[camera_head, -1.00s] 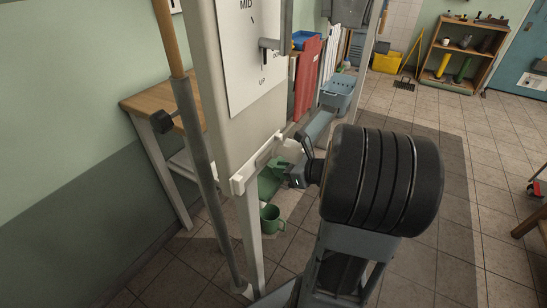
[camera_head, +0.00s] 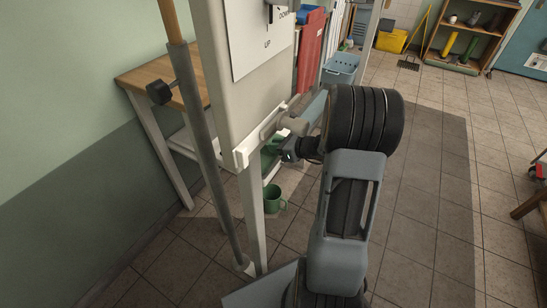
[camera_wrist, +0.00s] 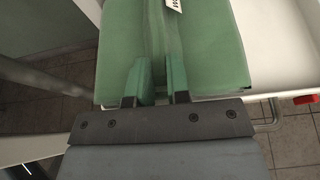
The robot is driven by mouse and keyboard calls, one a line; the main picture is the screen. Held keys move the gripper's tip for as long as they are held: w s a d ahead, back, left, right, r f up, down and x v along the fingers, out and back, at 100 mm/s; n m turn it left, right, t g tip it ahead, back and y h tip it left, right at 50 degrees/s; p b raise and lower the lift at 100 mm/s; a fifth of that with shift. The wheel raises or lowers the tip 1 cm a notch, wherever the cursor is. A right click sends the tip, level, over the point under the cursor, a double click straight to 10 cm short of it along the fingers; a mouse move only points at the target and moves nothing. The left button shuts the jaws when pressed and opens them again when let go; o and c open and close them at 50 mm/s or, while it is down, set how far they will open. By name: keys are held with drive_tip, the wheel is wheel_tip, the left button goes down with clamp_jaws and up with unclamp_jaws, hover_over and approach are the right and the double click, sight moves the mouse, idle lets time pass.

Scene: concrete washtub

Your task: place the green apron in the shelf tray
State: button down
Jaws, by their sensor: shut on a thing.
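My gripper (camera_wrist: 160,90) is shut on the green apron (camera_wrist: 215,45), pinching a raised fold between its two fingers. The apron looks folded into a block with a white label near the top edge of the wrist view. In the camera_head view my gripper (camera_head: 281,147) is beside the white post, and only a little of the apron (camera_head: 267,158) shows behind the white rail. A white flat surface with a raised edge (camera_wrist: 285,50) lies under or beside the apron at right; I cannot tell whether it is the shelf tray or whether the apron touches it.
A tall white panel (camera_head: 245,95) and a white rail (camera_head: 250,147) stand close to my gripper. A green mug (camera_head: 275,199) is below. A wooden-topped table (camera_head: 150,82) stands behind the grey pole.

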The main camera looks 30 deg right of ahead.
drive_tip(key=shift+w+d+f, duration=0.1)
drive_tip(key=shift+w+f, duration=0.3)
drive_tip(key=shift+f, duration=0.1)
drive_tip(key=f+b, duration=0.2)
drive_tip(key=f, duration=0.1)
drive_tip(key=shift+w+f+b, duration=0.25)
drive_tip(key=shift+f+b, duration=0.1)
drive_tip(key=shift+b, duration=0.05)
drive_tip(key=shift+d+r, duration=0.1)
drive_tip(key=c, duration=1.5)
unclamp_jaws()
drive_tip(key=shift+f, duration=0.2)
drive_tip(key=o, duration=0.4)
drive_tip(key=shift+r, duration=0.1)
